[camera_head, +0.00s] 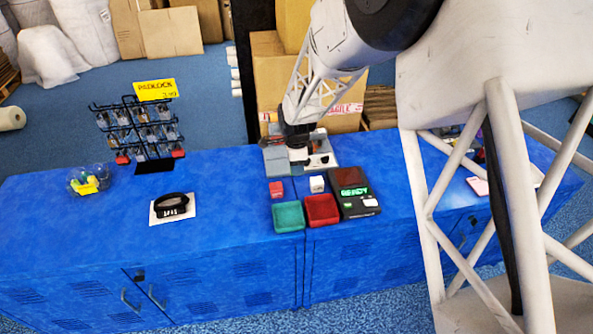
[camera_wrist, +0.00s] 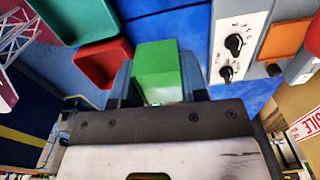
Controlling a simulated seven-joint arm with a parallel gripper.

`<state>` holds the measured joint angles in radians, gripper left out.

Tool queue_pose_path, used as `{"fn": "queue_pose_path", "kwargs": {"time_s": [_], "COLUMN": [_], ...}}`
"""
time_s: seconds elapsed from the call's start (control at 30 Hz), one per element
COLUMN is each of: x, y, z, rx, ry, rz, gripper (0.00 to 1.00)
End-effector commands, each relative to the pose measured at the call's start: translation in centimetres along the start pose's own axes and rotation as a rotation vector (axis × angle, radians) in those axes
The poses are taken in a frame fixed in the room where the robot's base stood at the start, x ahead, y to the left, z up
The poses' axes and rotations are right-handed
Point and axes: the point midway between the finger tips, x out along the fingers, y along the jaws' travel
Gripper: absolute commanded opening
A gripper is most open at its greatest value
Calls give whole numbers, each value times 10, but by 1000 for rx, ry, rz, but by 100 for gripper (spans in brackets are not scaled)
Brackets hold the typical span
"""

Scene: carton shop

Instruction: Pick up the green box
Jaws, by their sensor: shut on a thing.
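The green box (camera_wrist: 156,68) is in the wrist view, between the two dark fingers of my gripper (camera_wrist: 160,82). The fingers are shut on its sides. In the head view my gripper (camera_head: 298,154) points down over the counter in front of the grey panel device (camera_head: 322,160). The green box cannot be made out there. Whether it touches the surface below I cannot tell.
A green tray (camera_head: 288,217) and a red tray (camera_head: 322,210) lie at the counter's front edge. A red cube (camera_head: 276,189), a white cube (camera_head: 317,184) and a black READY device (camera_head: 355,195) are close by. A padlock rack (camera_head: 140,130) stands left. The counter (camera_head: 232,205) between is clear.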

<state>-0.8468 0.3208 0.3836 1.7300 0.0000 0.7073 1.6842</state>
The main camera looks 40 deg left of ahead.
Motion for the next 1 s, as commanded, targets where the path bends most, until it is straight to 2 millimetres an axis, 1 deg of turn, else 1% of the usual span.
{"fn": "queue_pose_path", "kwargs": {"time_s": [0.7, 0.87, 0.97, 1.0], "x": [-2, -1, -1, 0], "y": [1, 7, 16, 20], "z": [-2, -12, -25, -32], "rx": [3, 21, 45, 57], "ry": [0, 0, 0, 0], "rz": [0, 0, 1, 0], "gripper": [17, 17, 17, 17]}}
